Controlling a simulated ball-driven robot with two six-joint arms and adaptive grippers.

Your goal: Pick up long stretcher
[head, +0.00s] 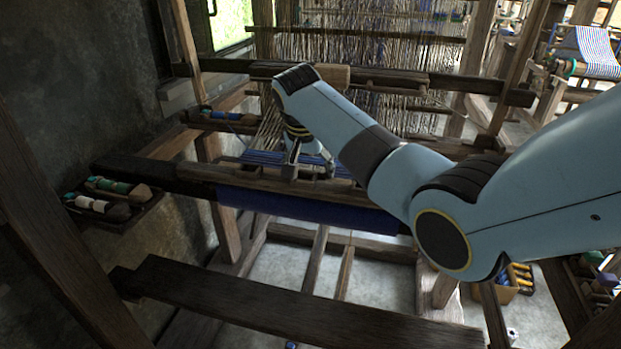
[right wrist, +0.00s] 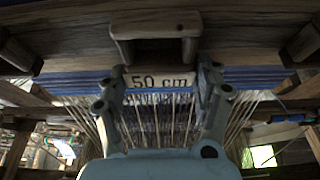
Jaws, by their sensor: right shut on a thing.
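My right gripper (head: 298,165) reaches down over the front of the loom, at the striped blue cloth (head: 262,157). In the right wrist view its two fingers (right wrist: 163,76) are closed on either side of a pale wooden piece marked "50 cm", the long stretcher (right wrist: 160,81). The stretcher lies across the blue cloth in this view; whether it touches the cloth, I cannot tell. Only its marked middle shows clearly. My left gripper is not in view.
A wooden front beam (head: 290,184) with dark blue cloth (head: 300,205) runs just in front of the gripper. Warp threads (head: 365,40) rise behind. A bench (head: 250,305) stands nearer. A tray of shuttles (head: 112,205) sits at the left.

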